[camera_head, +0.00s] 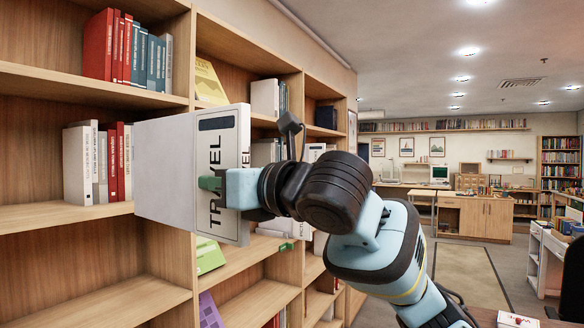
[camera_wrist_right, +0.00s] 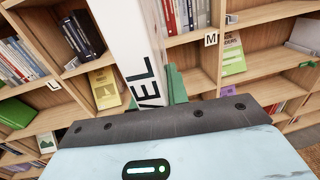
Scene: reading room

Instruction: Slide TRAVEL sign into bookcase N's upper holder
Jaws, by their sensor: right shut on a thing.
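The TRAVEL sign (camera_head: 166,165) is a large white box-like panel with a dark band and black lettering on its narrow face. My right gripper (camera_head: 212,185) is shut on the lettered end and holds it upright in front of the shelves. In the right wrist view the sign (camera_wrist_right: 132,38) stands between the green fingertips (camera_wrist_right: 156,92), partly covering its lettering. The bookcase (camera_head: 90,200) is behind and left of it. No N label is readable, and I cannot make out the upper holder. My left gripper is not in view.
Shelves hold red and teal books (camera_head: 112,45), white and red books (camera_head: 82,165) and a yellow book (camera_head: 208,82). Labels L (camera_wrist_right: 54,84) and M (camera_wrist_right: 211,39) show in the wrist view. A desk (camera_head: 475,215) stands far right; open floor lies before it.

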